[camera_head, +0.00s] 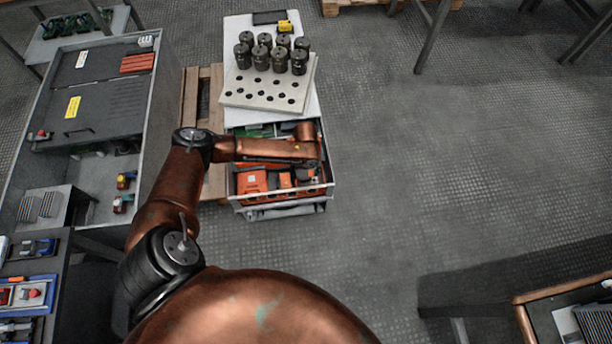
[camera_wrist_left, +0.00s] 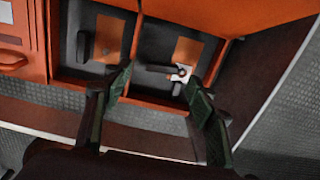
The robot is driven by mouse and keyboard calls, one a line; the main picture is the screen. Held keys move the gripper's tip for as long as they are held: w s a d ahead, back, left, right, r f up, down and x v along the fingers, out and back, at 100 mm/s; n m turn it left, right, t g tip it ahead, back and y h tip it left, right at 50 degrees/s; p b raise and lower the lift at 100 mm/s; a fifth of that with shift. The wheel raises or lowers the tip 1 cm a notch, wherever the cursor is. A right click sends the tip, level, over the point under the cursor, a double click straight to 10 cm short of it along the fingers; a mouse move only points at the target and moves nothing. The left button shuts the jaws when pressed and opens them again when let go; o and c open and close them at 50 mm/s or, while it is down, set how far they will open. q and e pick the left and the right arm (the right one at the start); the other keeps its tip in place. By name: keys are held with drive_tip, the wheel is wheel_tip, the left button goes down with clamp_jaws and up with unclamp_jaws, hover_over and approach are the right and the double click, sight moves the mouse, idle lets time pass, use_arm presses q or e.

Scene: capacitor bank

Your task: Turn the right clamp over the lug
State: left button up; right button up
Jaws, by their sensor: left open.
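In the left wrist view two dark recesses sit side by side in an orange housing (camera_wrist_left: 40,115). The right recess holds a copper plate (camera_wrist_left: 187,50), a dark bar-like clamp (camera_wrist_left: 152,67) lying roughly crosswise, and a small pale lug (camera_wrist_left: 180,73) near the clamp's right end. Whether the clamp covers the lug I cannot tell. The left recess holds another dark clamp (camera_wrist_left: 82,45) and a copper plate (camera_wrist_left: 109,33). My left gripper (camera_wrist_left: 157,88) is open, its dark green fingers either side of the right clamp and lug, apparently holding nothing. My right gripper is out of view.
In the head view my left arm reaches over an open drawer (camera_head: 331,187) with orange units (camera_head: 252,182). Behind it stands a drilled plate (camera_head: 240,98) with several black cylinders (camera_head: 261,57). A grey cabinet (camera_head: 95,85) stands at left.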

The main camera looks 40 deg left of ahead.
use_arm(q)
drive_tip(key=shift+w+a+r, duration=0.1)
drive_tip(key=shift+a+r, duration=0.1)
drive_tip(key=shift+r, duration=0.75)
drive_tip(key=shift+w+a+r, duration=0.1)
drive_tip(key=shift+a+r, duration=0.1)
drive_tip(key=shift+r, duration=0.75)
drive_tip(key=shift+c, duration=0.3)
